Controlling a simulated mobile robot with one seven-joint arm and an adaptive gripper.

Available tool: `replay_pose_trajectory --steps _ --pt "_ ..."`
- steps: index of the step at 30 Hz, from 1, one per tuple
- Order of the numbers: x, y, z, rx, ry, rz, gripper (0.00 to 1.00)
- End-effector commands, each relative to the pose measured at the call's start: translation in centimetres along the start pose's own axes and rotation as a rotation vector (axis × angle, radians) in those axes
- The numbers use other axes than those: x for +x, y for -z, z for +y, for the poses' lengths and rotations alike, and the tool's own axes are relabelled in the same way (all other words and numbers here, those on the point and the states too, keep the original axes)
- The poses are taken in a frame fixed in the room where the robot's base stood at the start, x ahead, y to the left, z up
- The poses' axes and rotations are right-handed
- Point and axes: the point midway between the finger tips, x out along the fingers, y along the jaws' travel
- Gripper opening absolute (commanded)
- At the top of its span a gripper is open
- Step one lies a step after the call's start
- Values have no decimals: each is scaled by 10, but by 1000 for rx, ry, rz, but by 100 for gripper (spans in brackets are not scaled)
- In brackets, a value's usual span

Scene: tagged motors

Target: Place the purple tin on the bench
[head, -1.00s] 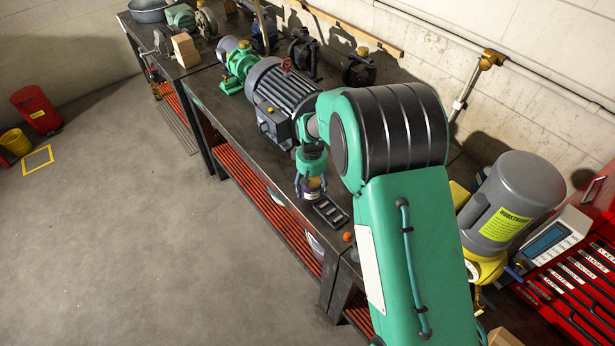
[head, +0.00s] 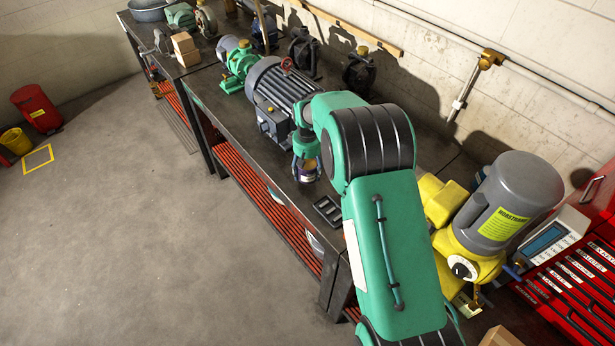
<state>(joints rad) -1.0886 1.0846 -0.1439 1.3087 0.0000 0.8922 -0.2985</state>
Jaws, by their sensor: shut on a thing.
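My gripper (head: 305,158) points down over the dark bench (head: 225,105), just in front of the large grey motor. It is shut on the purple tin (head: 307,174), which shows as a small purple and yellowish shape between the fingers. Much of the tin is hidden by the fingers. I cannot tell whether the tin's underside touches the bench top or is slightly above it.
The grey motor (head: 283,90) stands close behind my gripper. A dark slotted tray (head: 328,211) lies to the right of the tin. A yellow and grey machine (head: 505,205) stands further right. The bench's front strip left of the gripper is clear.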

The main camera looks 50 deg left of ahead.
Motion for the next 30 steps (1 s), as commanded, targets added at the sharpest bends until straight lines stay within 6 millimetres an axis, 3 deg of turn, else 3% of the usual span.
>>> replay_pose_trajectory --steps 8,19,30 --pt "3 0 0 0 0 1 18" --pt "31 0 0 0 -1 2 18" --pt "35 0 0 0 -1 2 18"
